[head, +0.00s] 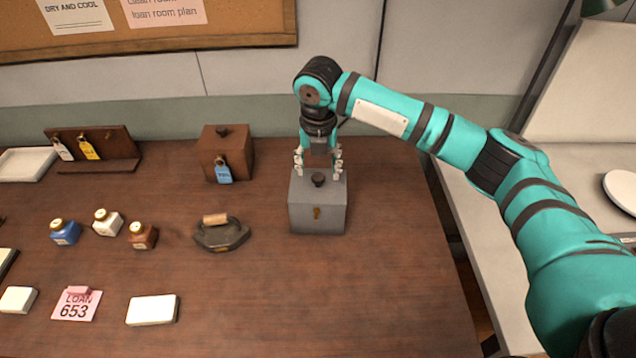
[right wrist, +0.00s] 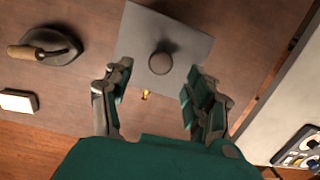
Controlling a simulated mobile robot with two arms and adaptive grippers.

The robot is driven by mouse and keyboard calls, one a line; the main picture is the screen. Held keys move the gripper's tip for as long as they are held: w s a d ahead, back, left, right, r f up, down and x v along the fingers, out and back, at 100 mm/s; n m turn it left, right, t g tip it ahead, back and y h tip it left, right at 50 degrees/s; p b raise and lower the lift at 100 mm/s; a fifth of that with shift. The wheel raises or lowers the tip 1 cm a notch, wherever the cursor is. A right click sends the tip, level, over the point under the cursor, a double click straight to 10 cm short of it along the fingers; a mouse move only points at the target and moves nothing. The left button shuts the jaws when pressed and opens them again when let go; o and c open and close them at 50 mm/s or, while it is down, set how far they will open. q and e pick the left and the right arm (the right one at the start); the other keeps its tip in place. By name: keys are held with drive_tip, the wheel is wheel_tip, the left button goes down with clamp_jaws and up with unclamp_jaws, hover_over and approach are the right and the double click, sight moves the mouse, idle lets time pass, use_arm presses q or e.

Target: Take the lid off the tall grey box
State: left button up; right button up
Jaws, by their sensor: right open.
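In the right wrist view the lid (right wrist: 190,50) and knob (right wrist: 160,63) lie ahead of the open fingers (right wrist: 158,92). I cannot tell whether the fingers touch the lid. My left gripper is out of view.
A brown box (head: 240,155) with a blue tag stands behind left. An old flat iron (head: 221,234) sits left of the grey box. Several small bottles (head: 142,236) and white blocks (head: 152,310) are farther left. The table right and front of the box is clear.

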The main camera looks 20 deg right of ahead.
sight(318, 176)
drive_tip(key=f, duration=0.2)
drive_tip(key=w+f+p, duration=0.1)
drive_tip(key=f, duration=0.1)
drive_tip(key=shift+d+f, duration=0.15)
drive_tip(key=shift+f, duration=0.1)
drive_tip(key=shift+c, duration=0.2)
clamp_jaws()
